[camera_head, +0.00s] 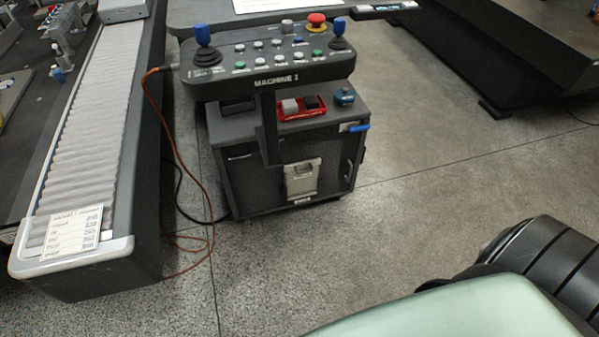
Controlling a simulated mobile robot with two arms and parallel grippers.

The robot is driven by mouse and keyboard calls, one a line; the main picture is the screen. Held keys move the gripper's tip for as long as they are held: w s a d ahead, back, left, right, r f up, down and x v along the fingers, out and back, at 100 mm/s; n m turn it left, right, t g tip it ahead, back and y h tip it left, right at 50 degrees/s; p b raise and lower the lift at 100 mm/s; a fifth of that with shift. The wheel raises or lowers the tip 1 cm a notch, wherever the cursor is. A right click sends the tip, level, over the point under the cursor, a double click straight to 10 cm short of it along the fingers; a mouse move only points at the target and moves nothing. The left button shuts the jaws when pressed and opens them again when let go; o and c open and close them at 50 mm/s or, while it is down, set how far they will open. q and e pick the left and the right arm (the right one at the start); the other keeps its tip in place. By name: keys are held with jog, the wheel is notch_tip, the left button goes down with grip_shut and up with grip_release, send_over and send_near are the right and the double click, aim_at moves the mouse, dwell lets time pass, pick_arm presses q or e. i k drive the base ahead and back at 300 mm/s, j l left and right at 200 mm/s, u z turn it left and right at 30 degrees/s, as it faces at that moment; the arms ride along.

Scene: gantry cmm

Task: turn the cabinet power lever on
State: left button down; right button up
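A dark grey cabinet (240,188) stands on the floor under the control console, near the middle of the view. A small lever with a blue handle (359,127) sticks out to the right near the cabinet's upper right front edge, beside a light plate. It looks roughly level. I cannot read any on or off marking there. A light grey box or latch (301,180) sits on the cabinet front. Neither of my grippers is in view. Parts of my own body show at the lower right.
The console (268,78), labelled MACHINE 1, overhangs the cabinet with joysticks, buttons and a red emergency stop (316,20). A red tray (301,113) lies on the cabinet top. A bellows-covered rail (85,125) and an orange cable (178,150) are left. Floor (430,190) is clear right.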

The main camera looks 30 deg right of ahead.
aim_at(352, 129)
jog(key=z, duration=1.4)
